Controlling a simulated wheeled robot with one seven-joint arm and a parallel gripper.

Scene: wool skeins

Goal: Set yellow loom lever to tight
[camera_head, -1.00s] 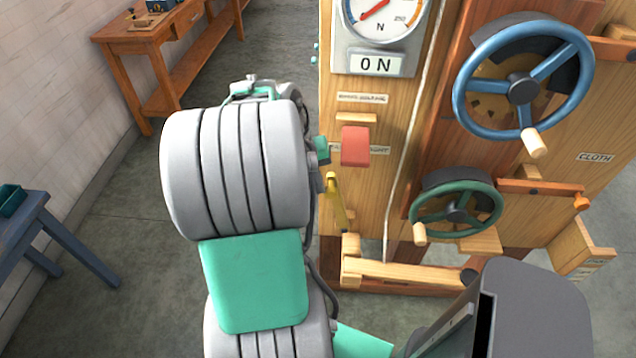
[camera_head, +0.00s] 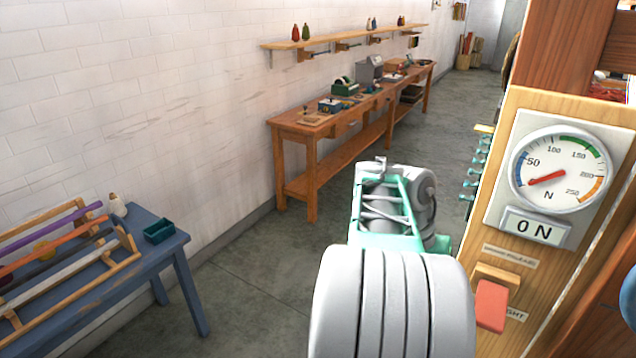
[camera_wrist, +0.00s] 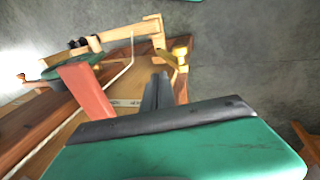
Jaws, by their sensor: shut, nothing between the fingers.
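The yellow lever (camera_wrist: 180,52) shows in the wrist view, just beyond the fingertips and a little to the right, against the grey floor. My gripper (camera_wrist: 158,88) is shut and empty, its dark fingers together. I cannot tell whether they touch the lever. The red paddle (camera_head: 491,305) sits on the loom's wooden panel, below the round gauge (camera_head: 560,170) and the "0 N" display (camera_head: 535,228). The red paddle also shows left of my fingers in the wrist view (camera_wrist: 85,90). A label partly reads "GHT".
In the wrist view, a wooden beam (camera_wrist: 115,35) and a green handwheel (camera_wrist: 72,64) lie beyond the red paddle. In the head view, a blue table (camera_head: 165,245) with a rack stands left and a wooden workbench (camera_head: 300,128) stands along the wall. Floor between is clear.

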